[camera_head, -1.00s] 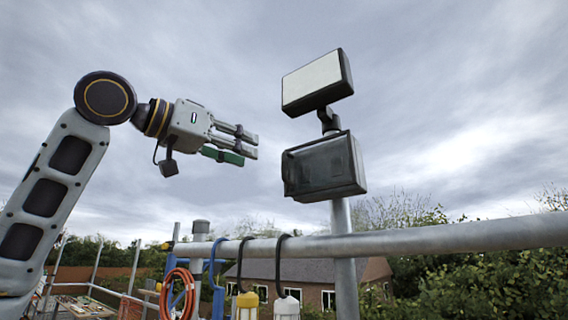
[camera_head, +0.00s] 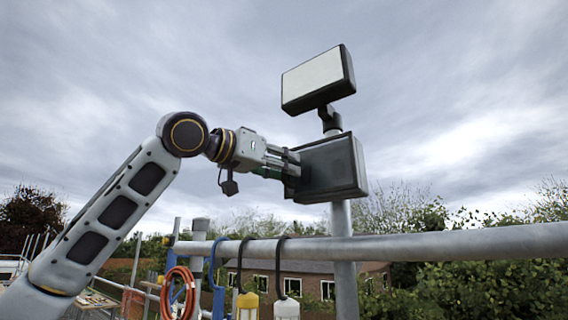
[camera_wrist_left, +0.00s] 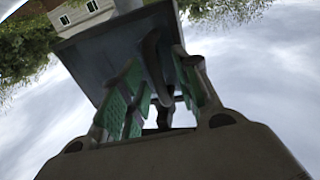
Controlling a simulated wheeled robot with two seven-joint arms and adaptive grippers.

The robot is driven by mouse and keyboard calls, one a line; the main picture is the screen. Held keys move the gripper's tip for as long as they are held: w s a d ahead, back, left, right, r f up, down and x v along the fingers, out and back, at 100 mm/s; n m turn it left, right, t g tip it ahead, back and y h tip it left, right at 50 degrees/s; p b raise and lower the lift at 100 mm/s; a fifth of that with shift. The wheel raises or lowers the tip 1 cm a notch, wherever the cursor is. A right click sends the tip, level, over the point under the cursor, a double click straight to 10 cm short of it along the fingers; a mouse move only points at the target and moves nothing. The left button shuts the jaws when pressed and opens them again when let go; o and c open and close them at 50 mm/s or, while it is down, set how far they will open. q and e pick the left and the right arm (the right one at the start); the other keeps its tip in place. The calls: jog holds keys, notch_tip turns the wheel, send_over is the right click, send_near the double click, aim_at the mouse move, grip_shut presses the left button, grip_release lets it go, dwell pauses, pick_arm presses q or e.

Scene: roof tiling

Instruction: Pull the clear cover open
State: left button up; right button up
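The dark box (camera_head: 358,165) is fixed to a grey post under a lamp. Its smoky clear cover (camera_head: 325,168) is on the front face and looks closed. My left gripper (camera_head: 290,168) reaches the cover's left edge from the left. In the left wrist view, a dark curved handle (camera_wrist_left: 154,58) stands out from the cover (camera_wrist_left: 105,60). The green-padded fingers of my left gripper (camera_wrist_left: 160,85) are apart, one on each side of the handle, with gaps visible. The fingertips hide the handle in the head view. My right gripper is not in view.
A white-faced lamp (camera_head: 313,80) sits just above the box. A horizontal grey rail (camera_head: 430,244) runs below it. An orange cable coil (camera_head: 178,292) and hooks with yellow and white items hang from the rail. Open air lies left of the box.

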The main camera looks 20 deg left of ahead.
pick_arm(q)
jog(key=shift+w+d, duration=0.1)
grip_shut()
dwell(0.7)
